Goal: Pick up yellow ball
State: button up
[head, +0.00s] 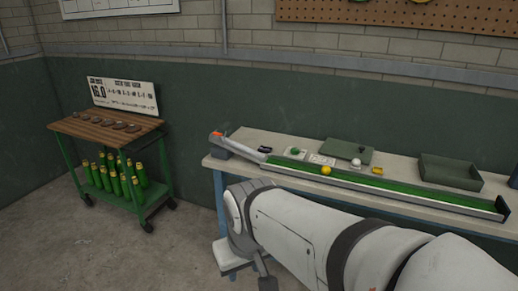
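The yellow ball (326,170) is small and orange-yellow. It sits at the long green turf strip (430,195) on the workbench (390,158), right of the strip's grey ramp (240,147). I cannot tell whether it rests on the turf or against its back edge. My white arm crosses the lower right of the head view, in front of the bench, and its elbow is at the bench's left part. My gripper is not in view.
Behind the strip are a green ball (295,151), a white ball (356,162), a flat yellow item (377,170), a green board (342,151) and an open green tray (450,172). A wheeled cart (105,132) with several green-and-yellow bottles stands left. Floor between is clear.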

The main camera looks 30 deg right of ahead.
aim_at(325, 171)
jog(key=z, duration=0.45)
jog(key=i, duration=1)
jog(key=z, duration=1)
jog(key=i, duration=0.3)
jog(key=z, duration=0.2)
